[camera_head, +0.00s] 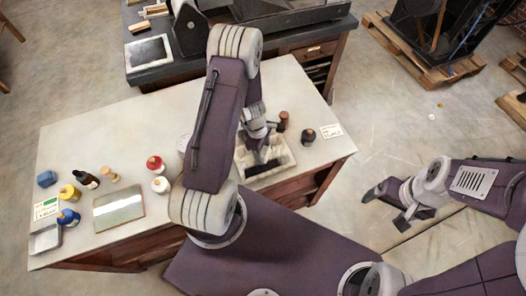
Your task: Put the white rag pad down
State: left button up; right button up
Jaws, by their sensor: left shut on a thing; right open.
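My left gripper (261,156) points down over a pale shallow tray (285,166) near the right part of the bench. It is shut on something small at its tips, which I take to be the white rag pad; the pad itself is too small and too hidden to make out. A dark, long item (262,168) lies in the tray under the gripper. I cannot tell whether the gripper touches the tray. My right gripper (387,208) is open and empty, over the floor to the right of the bench.
The bench top (110,140) is bare toward the back left. A dark jar (309,136), a brown bottle (283,119) and a card (331,131) stand beside the tray. A red-capped jar (155,164), a flat plate (119,209) and several bottles are at the left.

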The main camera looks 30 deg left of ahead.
aim_at(263, 151)
pick_arm(q)
jog(key=shift+f, duration=0.2)
jog(key=o, duration=1.2)
jog(key=shift+o, duration=0.5)
jog(key=r, duration=0.2)
jog(key=r+p, duration=0.2)
jog(key=r, duration=0.1)
jog(key=shift+a+r, duration=0.35)
notch_tip(263, 151, up, 7)
jog(key=a+p, duration=0.1)
jog(key=s+d+r+m+b, duration=0.1)
jog(key=s+d+r+m, duration=0.2)
jog(key=m, duration=0.6)
jog(key=s+d+r+m+t+y+b, duration=0.1)
jog(key=s+d+r+m, duration=0.2)
jog(key=m, duration=0.6)
jog(key=shift+s+d+r+m+y, duration=0.3)
jog(key=shift+s+d+r, duration=0.1)
jog(key=shift+s, duration=0.9)
